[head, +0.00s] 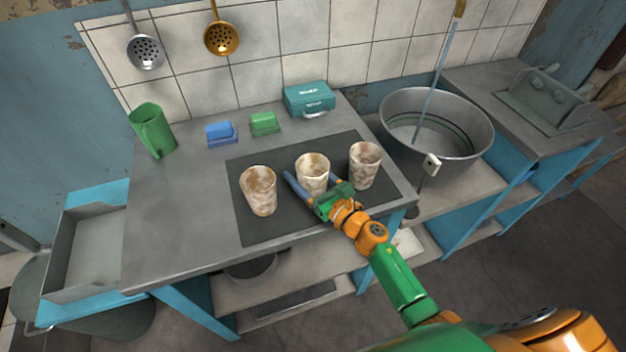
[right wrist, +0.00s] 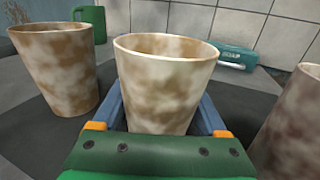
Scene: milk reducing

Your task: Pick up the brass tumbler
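Three mottled cream-and-brown tumblers stand upright in a row on a dark mat (head: 290,225): a left one (head: 262,195), a middle one (head: 312,176) and a right one (head: 364,166). None looks plainly brass. My right gripper (head: 309,184) is open, low at the middle tumbler. In the right wrist view its blue fingers (right wrist: 163,110) flank the middle tumbler (right wrist: 165,85), whose lower part is hidden behind the green palm. The left tumbler (right wrist: 58,68) and right tumbler (right wrist: 292,125) stand apart on either side. My left gripper is not in view.
A green pitcher (head: 153,133), a blue block (head: 221,134), a green block (head: 264,123) and a teal box (head: 309,98) stand behind the mat. A large metal basin (head: 440,145) is at the right. The counter left of the mat is clear.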

